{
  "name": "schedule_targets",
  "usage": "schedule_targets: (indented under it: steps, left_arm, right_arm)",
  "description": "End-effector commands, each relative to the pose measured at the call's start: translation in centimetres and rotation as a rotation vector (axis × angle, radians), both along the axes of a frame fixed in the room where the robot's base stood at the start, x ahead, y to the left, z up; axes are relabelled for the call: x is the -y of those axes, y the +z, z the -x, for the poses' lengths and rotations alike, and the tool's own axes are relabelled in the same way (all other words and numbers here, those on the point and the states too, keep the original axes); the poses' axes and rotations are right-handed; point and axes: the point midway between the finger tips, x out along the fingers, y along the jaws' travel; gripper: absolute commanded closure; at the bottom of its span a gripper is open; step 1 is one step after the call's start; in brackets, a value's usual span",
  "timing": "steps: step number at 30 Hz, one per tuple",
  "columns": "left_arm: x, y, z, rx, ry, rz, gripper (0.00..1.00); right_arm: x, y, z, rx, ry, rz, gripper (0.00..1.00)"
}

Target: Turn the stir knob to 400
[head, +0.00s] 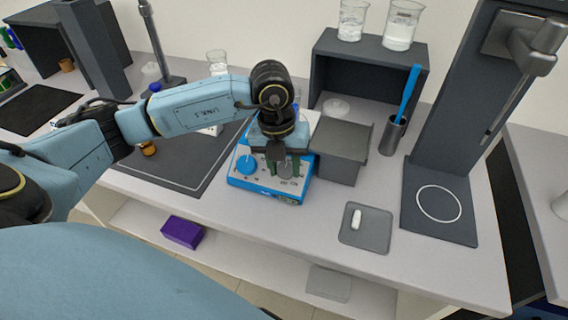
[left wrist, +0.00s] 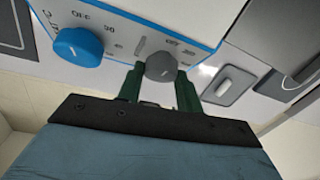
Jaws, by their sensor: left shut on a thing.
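The blue and white stirrer unit (head: 240,180) stands on the bench near its front edge. In the left wrist view the blue knob (left wrist: 78,47) is at the left and the grey knob (left wrist: 160,67) lies between my fingers. My left gripper (head: 284,166), with dark green fingers, reaches down from above and is shut on the grey knob; it also shows in the left wrist view (left wrist: 160,84). The markings around the grey knob are too small to read. My right gripper is out of view.
A grey box (head: 341,148) stands close to the right of the unit. A small grey mat (head: 352,236) with a white piece (head: 356,219) lies further right. A dark mat (head: 190,172) is to the left. A cup with a blue stick (head: 393,136) stands behind.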

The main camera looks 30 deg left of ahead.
Motion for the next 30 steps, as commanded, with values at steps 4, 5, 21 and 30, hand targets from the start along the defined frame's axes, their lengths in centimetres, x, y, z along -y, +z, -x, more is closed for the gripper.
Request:
schedule_targets:
  steps: [4,5,21,30]
  left_arm:
    - [0.0,0.1,0.0,-0.001,-0.012,-0.008,0.87]
    - [0.0,0.1,-0.1,-0.002,-0.017,-0.011,0.87]
    - [0.4,0.0,-0.2,-0.048,-0.326,-0.217,0.87]
    - [0.6,0.0,-0.2,-0.086,-0.561,-0.377,0.87]
  right_arm:
    - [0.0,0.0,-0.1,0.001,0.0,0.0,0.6]
    - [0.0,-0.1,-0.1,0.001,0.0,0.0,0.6]
    - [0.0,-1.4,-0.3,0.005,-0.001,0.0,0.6]
    - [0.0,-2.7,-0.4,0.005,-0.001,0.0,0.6]
